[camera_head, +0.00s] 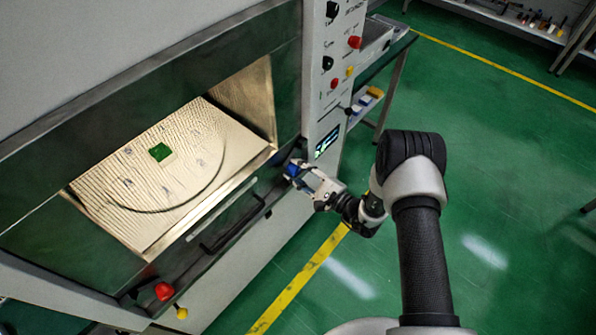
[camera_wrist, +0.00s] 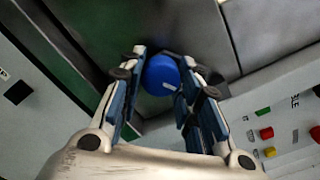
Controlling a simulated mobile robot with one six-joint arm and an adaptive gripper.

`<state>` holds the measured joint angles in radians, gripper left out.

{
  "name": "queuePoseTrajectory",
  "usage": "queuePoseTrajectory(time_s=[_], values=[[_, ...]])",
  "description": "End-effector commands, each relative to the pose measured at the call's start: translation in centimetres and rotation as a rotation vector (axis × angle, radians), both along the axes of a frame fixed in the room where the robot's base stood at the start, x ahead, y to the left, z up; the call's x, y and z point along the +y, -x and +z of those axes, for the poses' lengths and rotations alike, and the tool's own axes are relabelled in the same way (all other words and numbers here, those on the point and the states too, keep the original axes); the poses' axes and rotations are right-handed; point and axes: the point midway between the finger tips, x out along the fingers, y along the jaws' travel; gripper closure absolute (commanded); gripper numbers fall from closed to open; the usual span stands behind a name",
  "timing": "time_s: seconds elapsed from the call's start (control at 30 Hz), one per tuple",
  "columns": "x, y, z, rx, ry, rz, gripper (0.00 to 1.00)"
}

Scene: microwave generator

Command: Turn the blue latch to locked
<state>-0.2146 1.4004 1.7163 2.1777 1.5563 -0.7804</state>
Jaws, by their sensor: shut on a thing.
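The blue latch (camera_wrist: 161,75) is a round blue knob with a small white mark, seen between my gripper's fingertips in the wrist view. My gripper (camera_wrist: 160,88) is shut on it, with one finger on each side. In the head view, the blue latch (camera_head: 292,170) shows at the right end of the microwave's front edge, partly covered by my gripper (camera_head: 299,175). My gripper reaches it from the right. The latch's base is mostly hidden by the fingers.
The microwave chamber (camera_head: 170,165) is visible inside, with a small green block (camera_head: 160,152) on its floor. A red knob (camera_head: 163,291) and a yellow knob (camera_head: 181,313) are at the lower left. The control panel (camera_head: 335,75) stands right of the chamber. Green floor is open at right.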

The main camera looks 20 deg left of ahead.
Motion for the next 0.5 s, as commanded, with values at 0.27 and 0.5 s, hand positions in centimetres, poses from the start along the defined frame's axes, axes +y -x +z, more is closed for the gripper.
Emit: queuePoseTrajectory(time_s=[0.27,0.5], values=[[0.02,-0.01,0.01,-0.001,0.0,0.001,0.56],[0.01,-0.01,0.01,0.0,0.0,0.0,0.49]])
